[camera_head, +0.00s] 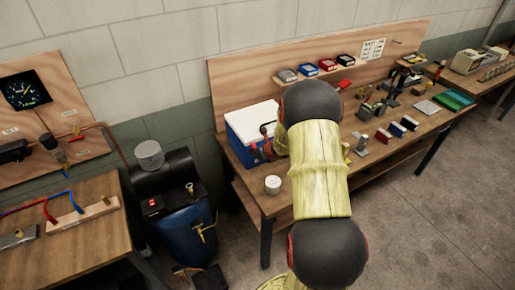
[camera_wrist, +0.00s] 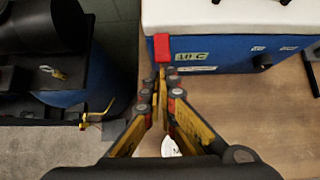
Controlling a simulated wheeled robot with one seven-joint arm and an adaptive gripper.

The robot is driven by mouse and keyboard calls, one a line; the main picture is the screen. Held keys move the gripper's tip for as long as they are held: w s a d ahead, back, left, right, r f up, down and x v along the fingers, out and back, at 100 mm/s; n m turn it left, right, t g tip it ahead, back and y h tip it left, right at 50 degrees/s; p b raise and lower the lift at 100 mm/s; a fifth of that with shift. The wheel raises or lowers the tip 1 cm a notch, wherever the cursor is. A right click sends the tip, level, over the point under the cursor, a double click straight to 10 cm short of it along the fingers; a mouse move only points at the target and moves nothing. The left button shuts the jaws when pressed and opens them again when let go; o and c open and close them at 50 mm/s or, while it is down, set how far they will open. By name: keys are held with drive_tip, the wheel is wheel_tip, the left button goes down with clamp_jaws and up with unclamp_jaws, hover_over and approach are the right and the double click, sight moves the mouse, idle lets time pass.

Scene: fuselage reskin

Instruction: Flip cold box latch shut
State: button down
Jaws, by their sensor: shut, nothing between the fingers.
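The cold box (camera_head: 245,135) is blue with a white lid and stands at the left end of the workbench. In the wrist view its blue front (camera_wrist: 225,68) and closed-looking white lid (camera_wrist: 230,15) fill the upper right. A red latch-like tab (camera_wrist: 161,47) hangs upright at the front's left end, just beneath the lid. My gripper (camera_wrist: 162,76) is shut and empty, its yellow-and-black fingers together just below this tab; I cannot tell whether they touch it. In the head view my gripper (camera_head: 267,147) is at the box front, partly hidden by my arm.
A white round tub (camera_head: 272,184) stands on the bench in front of the box, partly seen below my fingers. A blue barrel (camera_head: 185,215) with dark equipment stands left of the bench. Small parts and coloured blocks (camera_head: 397,129) lie on the bench to the right.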

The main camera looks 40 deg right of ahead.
sight(254, 146)
drive_tip(key=shift+w+r+g+p, duration=0.35)
drive_tip(key=shift+r+g+p, duration=0.35)
drive_tip(key=shift+p, duration=1.85)
drive_tip(key=shift+w+d+g+p, duration=0.1)
drive_tip(key=shift+g+p, duration=0.2)
drive_tip(key=shift+p, duration=0.25)
drive_tip(key=shift+w+r+y+p, duration=0.2)
drive_tip(key=shift+y+p, duration=0.1)
drive_tip(key=shift+p, duration=0.75)
drive_tip(key=shift+w+d+r+p, duration=0.15)
drive_tip(key=shift+w+p, duration=0.2)
drive_tip(key=shift+p, duration=0.25)
drive_tip(key=shift+r+p, duration=0.7)
drive_tip(key=shift+r, duration=0.15)
